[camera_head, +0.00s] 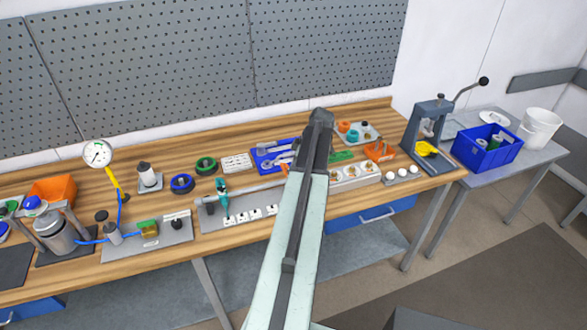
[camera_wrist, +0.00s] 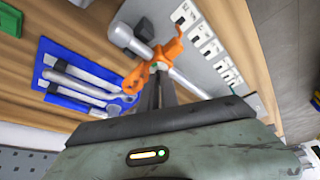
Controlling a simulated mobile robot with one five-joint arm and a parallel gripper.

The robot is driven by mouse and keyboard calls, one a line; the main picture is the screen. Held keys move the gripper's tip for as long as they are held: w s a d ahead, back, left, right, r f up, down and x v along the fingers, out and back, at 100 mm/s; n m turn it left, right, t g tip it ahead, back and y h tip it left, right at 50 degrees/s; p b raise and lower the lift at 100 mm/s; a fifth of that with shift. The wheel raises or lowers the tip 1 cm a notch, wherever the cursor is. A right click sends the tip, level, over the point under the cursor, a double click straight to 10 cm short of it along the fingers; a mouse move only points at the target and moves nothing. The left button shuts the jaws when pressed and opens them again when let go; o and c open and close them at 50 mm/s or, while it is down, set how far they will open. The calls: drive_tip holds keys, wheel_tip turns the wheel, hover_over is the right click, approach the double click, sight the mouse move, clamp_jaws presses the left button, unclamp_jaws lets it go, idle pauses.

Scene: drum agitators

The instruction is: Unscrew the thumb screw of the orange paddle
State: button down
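The orange paddle (camera_wrist: 172,48) sits on a grey shaft (camera_wrist: 190,80) in the wrist view, one part rising up and right, another reaching down and left. Its thumb screw cannot be made out; the dark fingers cover the area by the hub. My gripper (camera_wrist: 156,84) has its fingers close together at the paddle's near side. Whether they are closed on the screw cannot be told.
A blue tray (camera_wrist: 48,60) with metal tools lies left of the paddle in the wrist view. A plate with white labelled blocks (camera_wrist: 188,15) lies beside the shaft. A press (camera_head: 428,122) and a blue bin (camera_head: 490,158) stand at the right; a pegboard (camera_head: 150,60) is behind.

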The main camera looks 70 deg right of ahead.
drive_tip(key=shift+s+a, duration=0.1)
idle(0.3)
drive_tip(key=c, duration=1.6)
unclamp_jaws()
drive_tip(key=p+v, duration=0.7)
drive_tip(key=shift+r, duration=0.4)
